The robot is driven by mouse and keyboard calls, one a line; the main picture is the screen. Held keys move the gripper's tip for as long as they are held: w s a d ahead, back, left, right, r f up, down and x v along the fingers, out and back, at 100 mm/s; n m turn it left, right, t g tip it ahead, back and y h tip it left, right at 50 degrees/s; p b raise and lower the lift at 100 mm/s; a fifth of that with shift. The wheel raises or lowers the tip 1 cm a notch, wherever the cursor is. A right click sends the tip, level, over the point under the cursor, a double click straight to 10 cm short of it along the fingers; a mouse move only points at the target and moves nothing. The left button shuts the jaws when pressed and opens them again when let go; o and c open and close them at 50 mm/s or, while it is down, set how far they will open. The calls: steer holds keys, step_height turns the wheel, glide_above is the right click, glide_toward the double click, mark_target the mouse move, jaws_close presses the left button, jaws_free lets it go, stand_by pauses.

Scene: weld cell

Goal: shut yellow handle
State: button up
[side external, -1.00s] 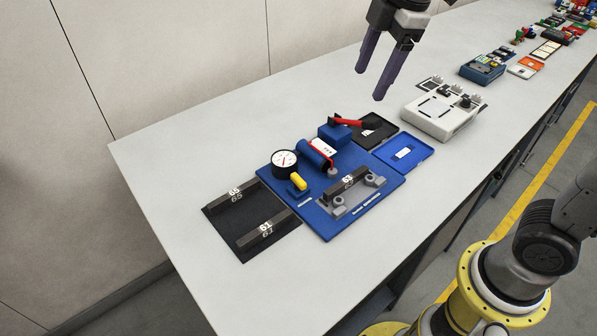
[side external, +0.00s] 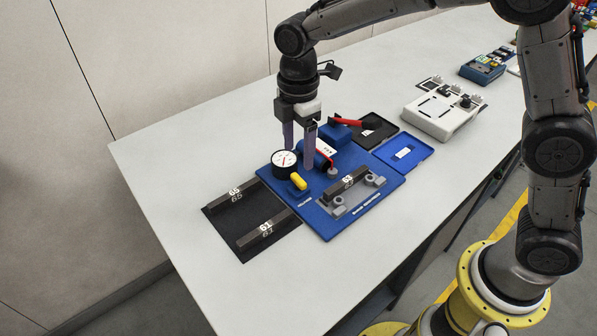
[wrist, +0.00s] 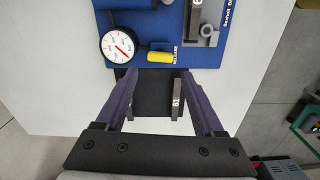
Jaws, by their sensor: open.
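The yellow handle (side external: 298,181) is a short, rounded piece on a small blue block, beside a round dial gauge (side external: 285,163) on a blue board (side external: 333,225). My gripper (side external: 298,158) is open and empty, pointing down over the board near the gauge and the handle. In the wrist view the yellow handle (wrist: 160,57) lies just past the fingertips, about midway between them sideways. My gripper (wrist: 159,82) shows its two purple fingers spread apart there. I see no contact with the handle.
A grey clamp fixture (side external: 352,196) with a dark bar lies at the board's front. A black mat (side external: 222,217) with dark bars is to the left. The table's left end is clear.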

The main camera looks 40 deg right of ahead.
mark_target(299, 178)
step_height(299, 178, down, 7)
steer(key=shift+f, duration=0.15)
steer(key=shift+c, duration=0.2)
steer(key=c, duration=1)
steer(key=shift+c, duration=0.2)
